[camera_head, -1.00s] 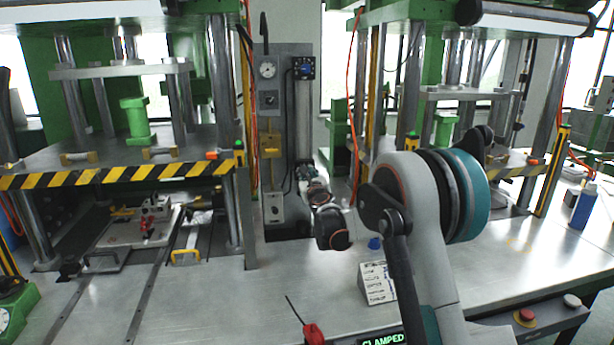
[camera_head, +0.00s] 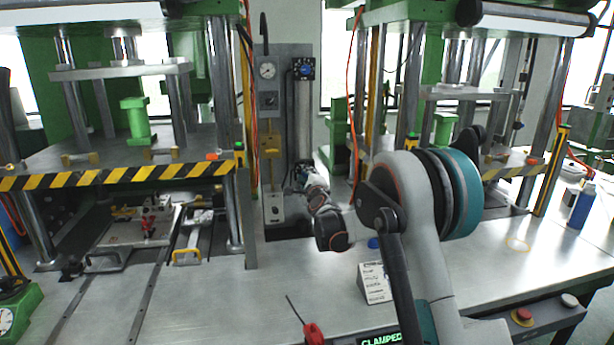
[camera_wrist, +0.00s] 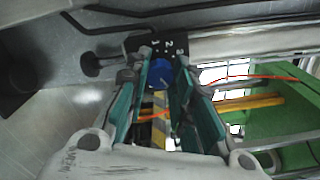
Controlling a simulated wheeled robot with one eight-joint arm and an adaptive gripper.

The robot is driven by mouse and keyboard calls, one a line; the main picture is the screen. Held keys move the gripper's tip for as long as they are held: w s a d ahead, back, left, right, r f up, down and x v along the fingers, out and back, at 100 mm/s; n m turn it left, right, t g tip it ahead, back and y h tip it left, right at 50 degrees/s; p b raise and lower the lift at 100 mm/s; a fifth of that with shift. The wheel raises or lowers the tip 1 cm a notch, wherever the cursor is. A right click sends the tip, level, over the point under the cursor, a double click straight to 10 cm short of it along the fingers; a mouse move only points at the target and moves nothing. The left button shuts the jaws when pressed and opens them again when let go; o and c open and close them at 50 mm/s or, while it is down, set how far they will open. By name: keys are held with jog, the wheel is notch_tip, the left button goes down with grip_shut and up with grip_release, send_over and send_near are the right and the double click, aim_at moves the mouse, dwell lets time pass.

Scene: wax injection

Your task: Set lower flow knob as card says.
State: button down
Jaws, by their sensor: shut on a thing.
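A blue knob (camera_wrist: 160,72) on a black plate with white numerals (camera_wrist: 155,43) shows between the fingers in the wrist view. My gripper (camera_wrist: 160,84) is shut on this knob, one finger on either side. In the head view my gripper (camera_head: 303,172) is at the lower part of the panel, which hides the lower knob there. The upper blue knob (camera_head: 304,68) is above it, apart from my gripper. A white card (camera_head: 375,283) stands on the bench right of centre; its print is too small to read. The knob's pointer setting cannot be made out.
A grey panel (camera_head: 270,125) with a gauge stands between two green presses. The left press has a striped bar (camera_head: 120,176). A red-handled tool (camera_head: 313,333) and a display reading CLAMPED (camera_head: 381,340) are at the front. The bench right of the card is mostly clear.

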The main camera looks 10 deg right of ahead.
jog(key=n, duration=1.1)
jog(key=shift+p, duration=0.35)
jog(key=shift+f, duration=0.1)
jog(key=c, duration=1.3)
grip_release()
jog(key=shift+c, duration=0.2)
jog(key=s, duration=1.2)
